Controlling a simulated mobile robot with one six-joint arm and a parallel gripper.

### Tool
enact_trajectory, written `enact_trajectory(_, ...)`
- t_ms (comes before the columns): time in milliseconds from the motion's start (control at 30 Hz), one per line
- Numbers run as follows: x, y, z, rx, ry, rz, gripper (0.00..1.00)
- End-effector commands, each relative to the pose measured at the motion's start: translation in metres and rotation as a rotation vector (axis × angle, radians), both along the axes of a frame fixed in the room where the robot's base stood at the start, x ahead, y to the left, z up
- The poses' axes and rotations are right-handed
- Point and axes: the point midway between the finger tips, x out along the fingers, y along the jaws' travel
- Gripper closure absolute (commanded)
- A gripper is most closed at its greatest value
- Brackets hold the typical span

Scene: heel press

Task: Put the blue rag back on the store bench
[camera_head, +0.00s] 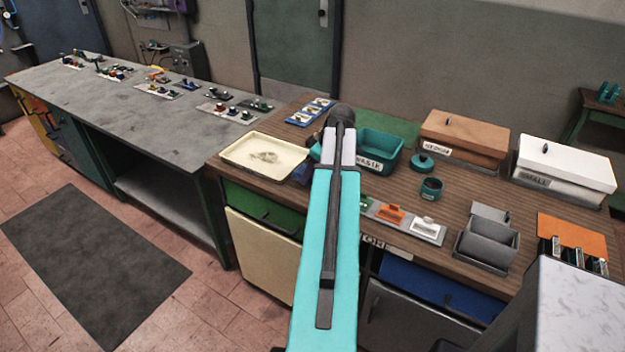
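The store bench (478,202) is the brown wooden one on the right, with a partly covered label on its front edge. A small dark blue patch (302,174) shows between the cream tray and my arm. It may be the blue rag, but my arm covers part of it and I cannot tell whether it is held or lying on the bench. My gripper (340,117) is at the far end of my cyan arm, above the back of the store bench. Its fingers are too hidden to tell whether they are open or shut.
A cream tray (264,153), a teal bin (376,146), a brown box (462,134), a white box (566,166), a teal cup (431,188) and a grey open box (487,241) crowd the store bench. A long grey bench (130,105) stands left. A dark mat (95,262) lies on the floor.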

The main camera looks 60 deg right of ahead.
Motion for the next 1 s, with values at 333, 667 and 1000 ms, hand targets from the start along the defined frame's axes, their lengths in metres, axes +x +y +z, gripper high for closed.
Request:
enact_trajectory(333, -0.001, 0.000, -0.015, 0.002, 0.000, 0.000, 0.67)
enact_trajectory(667, -0.001, 0.000, -0.035, 0.001, 0.000, -0.001, 0.67)
enact_trajectory(1000, -0.001, 0.000, -0.037, 0.000, 0.000, -0.001, 0.67)
